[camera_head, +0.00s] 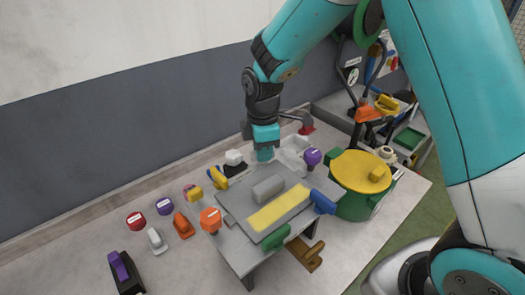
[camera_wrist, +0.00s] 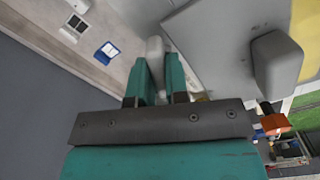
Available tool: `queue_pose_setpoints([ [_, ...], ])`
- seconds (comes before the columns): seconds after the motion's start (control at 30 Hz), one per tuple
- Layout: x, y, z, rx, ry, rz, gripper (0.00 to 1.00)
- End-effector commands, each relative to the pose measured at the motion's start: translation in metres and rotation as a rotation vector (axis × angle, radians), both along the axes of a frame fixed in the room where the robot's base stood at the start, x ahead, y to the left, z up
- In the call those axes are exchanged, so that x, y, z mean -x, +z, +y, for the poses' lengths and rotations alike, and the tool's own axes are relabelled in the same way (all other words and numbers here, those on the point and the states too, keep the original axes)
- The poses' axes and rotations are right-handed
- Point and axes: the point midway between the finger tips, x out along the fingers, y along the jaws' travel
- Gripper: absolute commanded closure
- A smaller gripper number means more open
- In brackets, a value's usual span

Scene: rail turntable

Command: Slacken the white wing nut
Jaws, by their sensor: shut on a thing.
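My gripper (camera_head: 264,154) points down at the back edge of a raised grey plate (camera_head: 232,208). In the wrist view its two teal fingers (camera_wrist: 160,80) are closed around a pale, whitish piece, which I take as the white wing nut (camera_wrist: 155,48). Only the piece's rounded outer end shows, and the fingers hide the rest. In the head view the gripper covers it. I cannot tell how far it is turned.
The plate carries a grey block (camera_head: 267,188) and a yellow strip (camera_head: 279,209). Orange (camera_head: 210,220), blue (camera_head: 323,203) and green (camera_head: 276,237) handles stand around its edge. A green drum with yellow lid (camera_head: 358,171) is at right. Several small coloured parts lie left.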

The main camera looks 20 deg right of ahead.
Motion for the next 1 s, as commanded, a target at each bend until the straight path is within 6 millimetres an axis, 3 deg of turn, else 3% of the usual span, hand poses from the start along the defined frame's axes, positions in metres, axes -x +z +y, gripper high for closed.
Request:
queue_pose_setpoints([
  [0.43,-0.0014,0.0014,0.0009,-0.003,0.299,-0.005,1.0],
  [1.0,-0.0014,0.0018,0.001,-0.003,0.378,-0.006,1.0],
])
